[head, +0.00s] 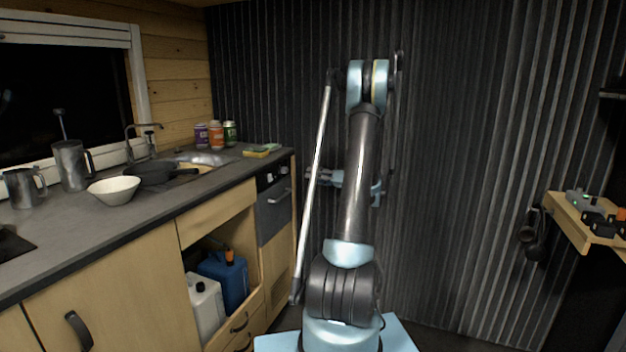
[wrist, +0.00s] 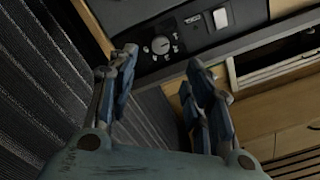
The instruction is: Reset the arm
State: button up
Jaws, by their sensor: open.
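My arm stands upright in the middle of the head view, folded at its top joint, in front of the dark corrugated wall. My gripper (wrist: 160,78) shows in the wrist view with its two blue-grey fingers spread apart and nothing between them. In the head view my gripper (head: 312,176) is partly hidden behind my arm, level with the counter's right end. Beyond the fingers in the wrist view is the appliance panel (wrist: 185,38) with a round knob and a white switch. I cannot tell the exact gap between the fingers and the panel.
A counter (head: 150,225) runs along the left with a white bowl (head: 113,190), a dark pan (head: 160,172), metal jugs and several cans. An open cabinet holds a blue canister (head: 225,280) and a white one (head: 205,305). A wooden shelf (head: 572,225) juts out at right.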

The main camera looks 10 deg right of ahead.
jog(key=s+a+r+m+g+h, duration=0.1)
jog(key=s+a+g+h, duration=0.2)
jog(key=s+a, duration=0.65)
jog(key=s+a+r+g+h, duration=0.25)
jog(key=s+a, duration=0.35)
jog(key=s, duration=0.7)
jog(key=s+d+f+g+h, duration=0.1)
jog(key=s+d+f+h, duration=0.1)
jog(key=s, duration=0.7)
jog(key=s+d+f+m+g+h, duration=0.1)
jog(key=s+f+h, duration=0.3)
jog(key=s, duration=0.4)
jog(key=s+d+f+m+g+h, duration=0.1)
jog(key=s+d+f+h, duration=0.2)
jog(key=s, duration=0.6)
jog(key=shift+s+f, duration=0.35)
jog(key=shift+f, duration=0.6)
